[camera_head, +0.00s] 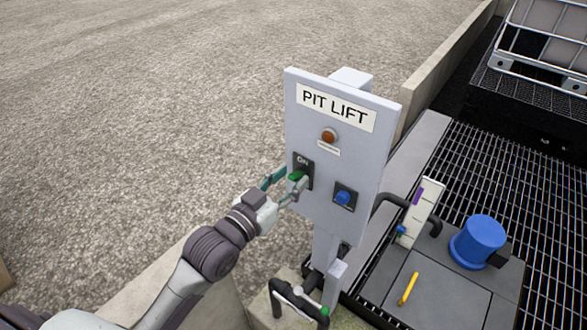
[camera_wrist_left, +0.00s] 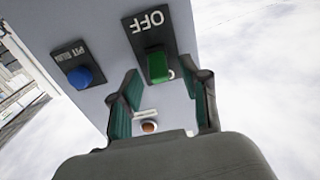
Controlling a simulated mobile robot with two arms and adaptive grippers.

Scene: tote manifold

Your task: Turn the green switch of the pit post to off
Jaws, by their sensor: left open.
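The pit post (camera_head: 341,170) carries a pale panel lettered PIT LIFT. The green switch (camera_head: 295,175) sits on a dark plate at the panel's left, with ON readable above it. In the left wrist view, upside down, the green switch (camera_wrist_left: 158,67) stands out from the plate and OFF shows uncovered; the lever partly hides the ON end. My left gripper (camera_head: 285,187) is open at the switch. In the left wrist view its green-padded fingers (camera_wrist_left: 165,105) stand on both sides of the lever, with visible gaps. My right gripper is out of view.
A blue knob (camera_head: 343,198) is right of the switch; an amber lamp (camera_head: 329,136) is above. Dark pipes (camera_head: 300,298) are at the post's foot. A grated pit (camera_head: 530,190) with a blue cylinder (camera_head: 478,240) lies right. Open gravel lies left.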

